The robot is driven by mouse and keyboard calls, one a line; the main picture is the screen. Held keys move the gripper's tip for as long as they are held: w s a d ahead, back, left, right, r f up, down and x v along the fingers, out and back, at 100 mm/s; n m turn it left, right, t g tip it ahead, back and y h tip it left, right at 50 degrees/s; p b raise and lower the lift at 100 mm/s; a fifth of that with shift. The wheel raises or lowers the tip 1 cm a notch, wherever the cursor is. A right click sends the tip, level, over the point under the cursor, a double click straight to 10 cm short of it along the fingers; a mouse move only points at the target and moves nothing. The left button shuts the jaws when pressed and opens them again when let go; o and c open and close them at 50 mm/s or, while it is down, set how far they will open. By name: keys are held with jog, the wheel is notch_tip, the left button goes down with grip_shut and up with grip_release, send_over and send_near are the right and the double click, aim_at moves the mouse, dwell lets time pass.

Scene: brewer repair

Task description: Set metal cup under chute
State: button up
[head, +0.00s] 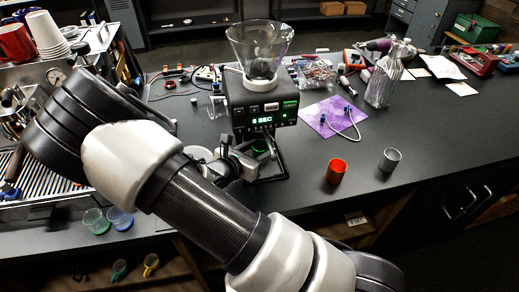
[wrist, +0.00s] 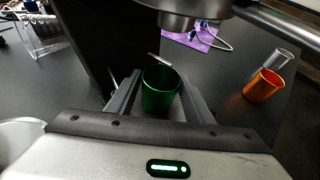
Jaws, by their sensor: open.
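A shiny green metal cup (wrist: 160,92) stands upright between the two fingers of my gripper (wrist: 161,100) in the wrist view. The fingers are apart, one on each side of the cup; I cannot tell whether either touches it. The grinder's round metal chute (wrist: 180,20) is above and slightly beyond the cup. In the head view my gripper (head: 238,163) reaches in at the grinder (head: 262,105), and only part of the green cup (head: 260,146) shows below the grinder's body. A red-orange cup (head: 336,172) and a grey metal cup (head: 391,160) stand upright to the right.
The grinder has a clear hopper (head: 260,45) and a lit display. A purple mat (head: 333,117) with a cable lies behind the loose cups. An espresso machine (head: 20,130) with paper cups is at left. The counter's right side has free room.

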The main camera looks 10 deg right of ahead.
jog(key=v, duration=1.2)
jog(key=shift+r, duration=0.1)
